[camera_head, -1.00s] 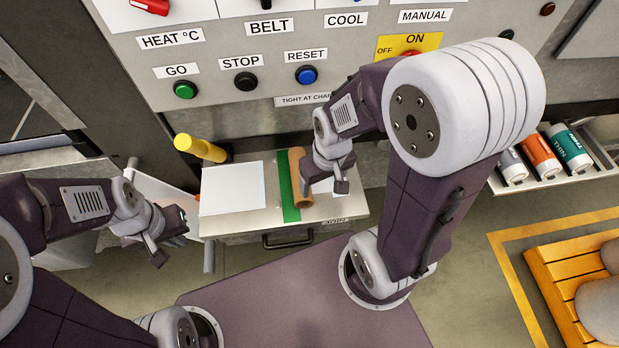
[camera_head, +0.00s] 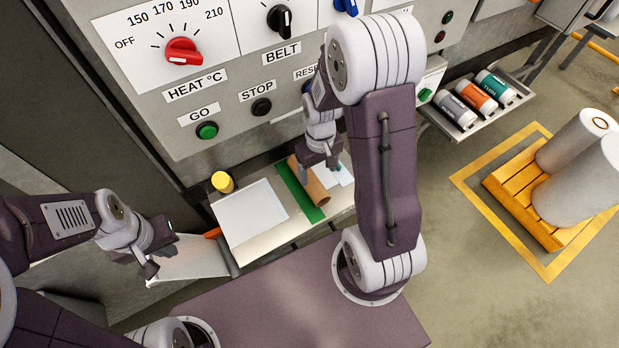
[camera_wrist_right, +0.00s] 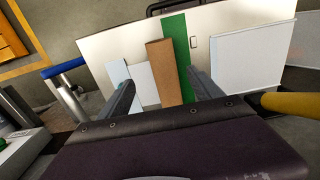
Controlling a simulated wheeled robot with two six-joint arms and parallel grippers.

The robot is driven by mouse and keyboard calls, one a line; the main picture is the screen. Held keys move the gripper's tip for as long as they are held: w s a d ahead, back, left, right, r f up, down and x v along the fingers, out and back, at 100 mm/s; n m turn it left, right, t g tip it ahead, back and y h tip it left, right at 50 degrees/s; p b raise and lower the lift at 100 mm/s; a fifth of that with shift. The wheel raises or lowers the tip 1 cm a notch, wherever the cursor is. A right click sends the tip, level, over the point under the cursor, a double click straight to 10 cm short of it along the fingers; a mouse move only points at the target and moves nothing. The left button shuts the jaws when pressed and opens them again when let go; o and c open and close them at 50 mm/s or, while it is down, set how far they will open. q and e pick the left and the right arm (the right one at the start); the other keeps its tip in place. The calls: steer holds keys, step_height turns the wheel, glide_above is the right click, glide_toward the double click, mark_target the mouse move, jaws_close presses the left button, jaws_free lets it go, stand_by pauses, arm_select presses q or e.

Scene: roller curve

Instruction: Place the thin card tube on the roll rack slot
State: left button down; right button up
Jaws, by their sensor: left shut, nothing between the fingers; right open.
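The brown card tube (camera_head: 311,184) lies on the pale shelf under the control panel, along a green strip (camera_head: 296,190). My right gripper (camera_head: 322,166) is above the tube's far part. In the right wrist view the tube (camera_wrist_right: 163,72) shows between the two spread fingers, with gaps on both sides, so the gripper (camera_wrist_right: 163,95) is open and not holding it. My left gripper (camera_head: 163,256) is shut and empty, left of the shelf. A rack (camera_head: 463,133) at the right holds grey, orange and teal rolls; I cannot make out an empty slot.
White sheets (camera_head: 250,213) lie left of the green strip. A yellow cylinder (camera_head: 222,182) stands behind the shelf's left end. The panel with knobs and buttons rises behind. A wooden pallet (camera_head: 530,205) with large white rolls stands on the right floor.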

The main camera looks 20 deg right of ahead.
mark_target(315, 185)
steer(key=f, duration=0.1)
steer(key=a+f, duration=0.1)
steer(key=shift+w+f, duration=0.15)
steer(key=shift+f, duration=0.25)
steer(key=f, duration=0.4)
steer(key=shift+d+f, duration=0.2)
steer(key=shift+f, duration=0.15)
steer(key=shift+a+f, duration=0.1)
steer(key=shift+f, duration=0.2)
steer(key=c, duration=1.6)
step_height(315, 185, up, 4)
steer(key=shift+r, duration=0.15)
steer(key=s+d+r, duration=0.2)
steer(key=d, duration=0.1)
steer(key=s+d+r, duration=0.2)
steer(key=d, duration=0.1)
steer(key=s+d+r, duration=0.2)
steer(key=d, duration=0.1)
steer(key=shift+s+d+r, duration=0.2)
steer(key=shift+d+r, duration=0.2)
